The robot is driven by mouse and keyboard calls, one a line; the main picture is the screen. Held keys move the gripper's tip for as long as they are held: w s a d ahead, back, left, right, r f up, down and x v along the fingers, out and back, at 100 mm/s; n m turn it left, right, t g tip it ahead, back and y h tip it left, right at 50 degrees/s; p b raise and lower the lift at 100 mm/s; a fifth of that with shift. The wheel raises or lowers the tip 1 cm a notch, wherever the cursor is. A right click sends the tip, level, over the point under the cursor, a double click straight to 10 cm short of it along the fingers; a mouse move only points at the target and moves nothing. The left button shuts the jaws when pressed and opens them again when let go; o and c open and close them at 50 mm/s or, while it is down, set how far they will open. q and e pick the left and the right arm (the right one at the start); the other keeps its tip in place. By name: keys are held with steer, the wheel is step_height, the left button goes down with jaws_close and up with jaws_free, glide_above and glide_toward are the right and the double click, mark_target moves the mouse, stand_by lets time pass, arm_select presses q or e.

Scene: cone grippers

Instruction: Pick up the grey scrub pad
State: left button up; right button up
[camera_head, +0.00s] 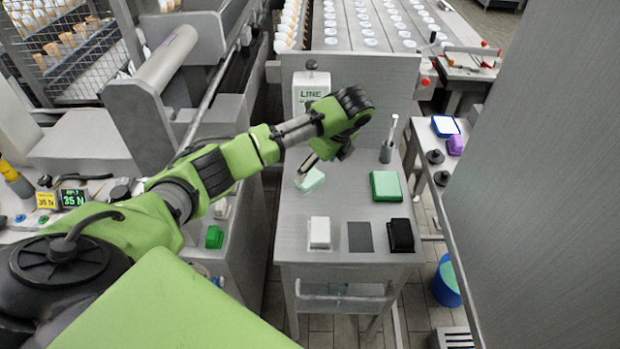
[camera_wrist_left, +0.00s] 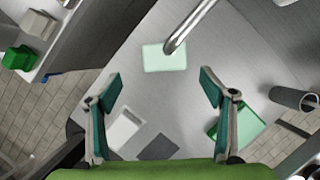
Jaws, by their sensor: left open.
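The grey scrub pad (camera_head: 360,237) is a flat, dark grey square on the metal table (camera_head: 340,205), between a white block (camera_head: 319,230) and a black block (camera_head: 401,236). In the left wrist view the grey pad (camera_wrist_left: 157,147) lies low between my fingers, beside the white block (camera_wrist_left: 125,130). My left gripper (camera_head: 328,157) is open and empty above the far part of the table, beyond the pad and to its left in the head view. In the left wrist view its two teal-padded fingers (camera_wrist_left: 160,85) are spread wide. My right gripper is not in view.
A mint pad (camera_head: 310,181) lies under my left gripper and a green pad (camera_head: 386,185) to the right. A metal cup with a brush (camera_head: 387,152) and a white LINE dispenser (camera_head: 311,92) stand at the back. A metal tube (camera_wrist_left: 190,27) crosses near the mint pad.

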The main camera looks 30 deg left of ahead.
mark_target(310, 177)
arm_select(q)
steer(key=shift+x, duration=1.2)
steer(key=shift+w+p+x, duration=0.25)
steer(key=shift+p+x, duration=0.15)
steer(key=shift+x, duration=0.55)
steer(key=x, duration=0.3)
steer(key=shift+w+f, duration=0.1)
steer(key=shift+w, duration=0.05)
steer(key=shift+f, duration=0.15)
steer(key=c, duration=1)
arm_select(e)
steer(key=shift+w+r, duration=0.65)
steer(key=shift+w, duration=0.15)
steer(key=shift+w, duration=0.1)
